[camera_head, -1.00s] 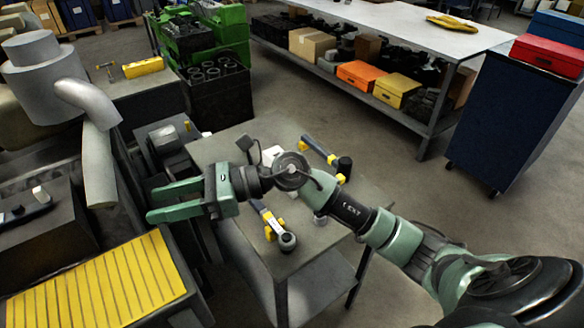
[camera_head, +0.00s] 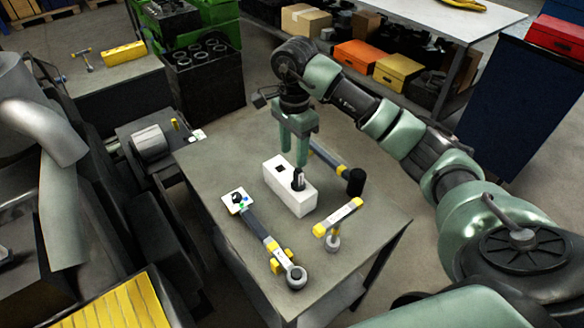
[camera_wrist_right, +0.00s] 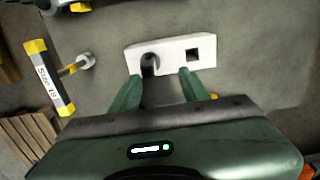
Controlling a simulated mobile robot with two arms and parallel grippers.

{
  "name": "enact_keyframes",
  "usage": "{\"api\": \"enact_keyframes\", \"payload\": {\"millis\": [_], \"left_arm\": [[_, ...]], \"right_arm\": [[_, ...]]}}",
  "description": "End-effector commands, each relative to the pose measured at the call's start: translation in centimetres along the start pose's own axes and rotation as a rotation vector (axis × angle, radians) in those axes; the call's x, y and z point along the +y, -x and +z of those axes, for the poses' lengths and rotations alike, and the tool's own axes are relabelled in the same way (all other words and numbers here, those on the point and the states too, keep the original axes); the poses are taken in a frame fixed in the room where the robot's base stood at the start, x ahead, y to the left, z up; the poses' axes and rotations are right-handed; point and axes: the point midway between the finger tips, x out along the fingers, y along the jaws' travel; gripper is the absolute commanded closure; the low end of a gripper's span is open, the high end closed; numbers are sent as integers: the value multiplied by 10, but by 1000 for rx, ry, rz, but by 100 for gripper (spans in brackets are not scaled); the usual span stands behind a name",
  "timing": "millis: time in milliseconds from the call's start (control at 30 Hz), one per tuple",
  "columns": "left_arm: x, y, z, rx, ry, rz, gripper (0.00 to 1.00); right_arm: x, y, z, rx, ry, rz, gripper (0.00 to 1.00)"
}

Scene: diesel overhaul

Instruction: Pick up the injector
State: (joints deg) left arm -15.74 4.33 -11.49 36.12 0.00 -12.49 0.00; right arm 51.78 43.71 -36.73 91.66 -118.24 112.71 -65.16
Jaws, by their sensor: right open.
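The injector (camera_head: 298,180) is a dark, slim part standing upright in one hole of a white block (camera_head: 284,196) on the grey table. The block's other square hole is empty. In the right wrist view the injector (camera_wrist_right: 149,66) sits in the block (camera_wrist_right: 174,53), ahead of the fingertips and nearer the left finger. My right gripper (camera_head: 293,158) points down above the block, behind the injector in the head view. It is open with nothing between its fingers (camera_wrist_right: 160,78). My left gripper is not in view.
A long yellow-and-grey wrench tool (camera_head: 262,237) lies left of the block. A yellow-handled tool (camera_head: 338,217) lies to its right, and a black-headed tool (camera_head: 356,181) lies behind. The table's (camera_head: 215,165) left part and front right corner are clear.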

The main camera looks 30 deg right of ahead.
Motion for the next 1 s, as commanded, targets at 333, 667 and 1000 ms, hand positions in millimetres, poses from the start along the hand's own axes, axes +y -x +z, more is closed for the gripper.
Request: {"api": "enact_keyframes", "payload": {"millis": [333,667,1000], "left_arm": [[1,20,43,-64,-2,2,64],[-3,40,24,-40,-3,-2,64],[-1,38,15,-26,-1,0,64]], "right_arm": [[4,-32,-2,1,-1,7,55],[8,-73,-5,-1,0,2,55],[7,-77,-6,1,0,0,77]]}}
